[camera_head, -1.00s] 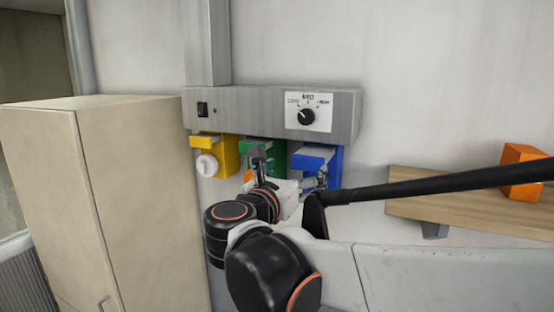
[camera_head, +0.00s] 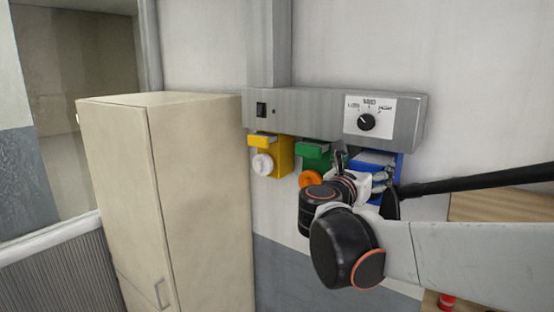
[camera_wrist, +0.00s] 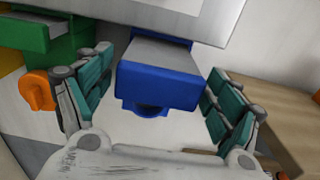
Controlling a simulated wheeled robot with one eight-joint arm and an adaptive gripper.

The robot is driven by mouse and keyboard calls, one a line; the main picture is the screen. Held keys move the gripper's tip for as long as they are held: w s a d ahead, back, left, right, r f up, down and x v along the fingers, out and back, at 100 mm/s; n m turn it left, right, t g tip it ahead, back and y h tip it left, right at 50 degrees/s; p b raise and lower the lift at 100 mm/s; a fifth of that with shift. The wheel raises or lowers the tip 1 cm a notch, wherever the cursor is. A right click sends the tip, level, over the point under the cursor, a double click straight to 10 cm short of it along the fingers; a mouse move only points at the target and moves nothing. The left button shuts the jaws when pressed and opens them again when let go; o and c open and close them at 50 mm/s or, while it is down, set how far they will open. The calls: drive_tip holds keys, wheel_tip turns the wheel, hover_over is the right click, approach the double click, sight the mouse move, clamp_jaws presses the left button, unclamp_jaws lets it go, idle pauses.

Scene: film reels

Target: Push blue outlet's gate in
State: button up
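The blue outlet (camera_head: 394,162) hangs at the right under a grey wall box, partly hidden by my arm in the head view. In the wrist view its gate (camera_wrist: 157,88), a blue block with a grey plate on top, sticks out from under the box toward my palm. A round blue spout shows below it. My gripper (camera_wrist: 161,66) is open, with one teal-padded finger on each side of the gate and visible gaps between. It also shows at the blue outlet in the head view (camera_head: 384,182). Contact with the palm cannot be told.
The grey box (camera_head: 335,112) carries a dial (camera_head: 366,121) and a switch (camera_head: 262,110). Green (camera_head: 315,153) and yellow (camera_head: 280,155) outlets hang left of the blue one. A tall beige cabinet (camera_head: 200,190) stands left. A wooden shelf (camera_head: 500,207) is at the right.

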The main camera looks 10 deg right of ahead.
sight(373, 161)
drive_tip(key=c, duration=1)
drive_tip(key=b+x, duration=0.1)
drive_tip(key=x, duration=0.5)
drive_tip(key=shift+d+f+b, duration=0.1)
drive_tip(key=shift+b, duration=0.25)
drive_tip(key=shift+c, duration=0.2)
drive_tip(key=shift+w, duration=0.1)
drive_tip(key=shift+r, duration=0.2)
drive_tip(key=o, duration=1.4)
drive_tip(key=shift+o, duration=0.6)
drive_tip(key=shift+w+d+f, duration=0.15)
